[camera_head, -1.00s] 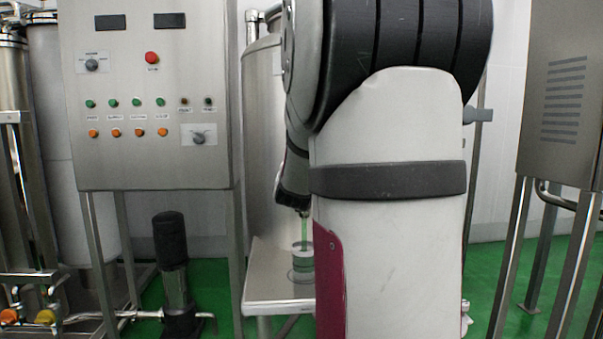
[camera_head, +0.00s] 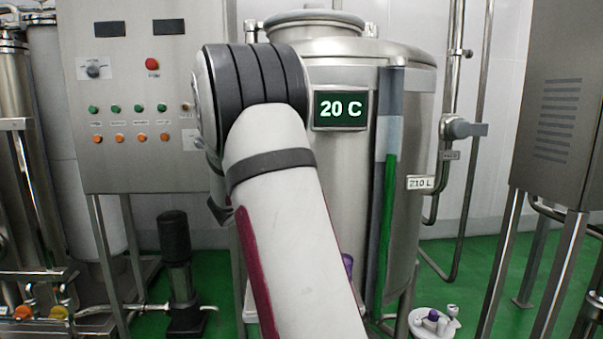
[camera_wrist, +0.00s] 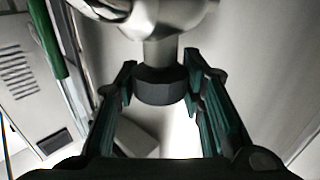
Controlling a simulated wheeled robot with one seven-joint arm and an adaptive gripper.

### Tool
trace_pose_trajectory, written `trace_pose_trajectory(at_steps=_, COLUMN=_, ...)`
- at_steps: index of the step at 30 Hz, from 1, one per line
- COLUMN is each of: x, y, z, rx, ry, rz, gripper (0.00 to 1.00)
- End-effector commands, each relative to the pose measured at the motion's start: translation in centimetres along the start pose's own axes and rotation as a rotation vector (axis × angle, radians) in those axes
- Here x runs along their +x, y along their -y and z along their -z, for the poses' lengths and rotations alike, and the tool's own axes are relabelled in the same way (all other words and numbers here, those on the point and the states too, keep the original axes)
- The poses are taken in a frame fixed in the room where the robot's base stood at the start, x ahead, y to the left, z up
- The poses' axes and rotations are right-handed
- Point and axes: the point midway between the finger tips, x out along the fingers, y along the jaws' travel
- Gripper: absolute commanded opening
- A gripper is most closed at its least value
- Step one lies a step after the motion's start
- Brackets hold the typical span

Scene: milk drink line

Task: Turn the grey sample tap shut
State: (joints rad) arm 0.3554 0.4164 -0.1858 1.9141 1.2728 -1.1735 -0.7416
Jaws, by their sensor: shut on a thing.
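In the wrist view the grey sample tap (camera_wrist: 160,86) shows as a dark grey, faceted knob below a shiny metal stem. My gripper (camera_wrist: 161,79) has one finger on each side of the knob and is shut on it. The fingertips lie against its left and right sides. How far the tap is turned cannot be told. In the head view my arm crosses in front of the steel tank (camera_head: 340,80) and hides my gripper and the tap.
The tank has a green 20 C display (camera_head: 340,110) and a green level gauge (camera_head: 388,220). A control panel (camera_head: 160,85) stands left, a slotted steel cabinet (camera_head: 560,120) right. A grey-handled valve (camera_head: 462,128) is on the pipe. A white round tray (camera_head: 415,322) holds small items.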

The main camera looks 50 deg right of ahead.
Motion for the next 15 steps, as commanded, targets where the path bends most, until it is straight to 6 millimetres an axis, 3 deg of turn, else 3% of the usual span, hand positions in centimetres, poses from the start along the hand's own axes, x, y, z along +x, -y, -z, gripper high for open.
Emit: trace_pose_trajectory(at_steps=15, x=0.07, y=-0.02, z=0.05, rx=0.002, ry=-0.001, rz=-0.056, gripper=0.08)
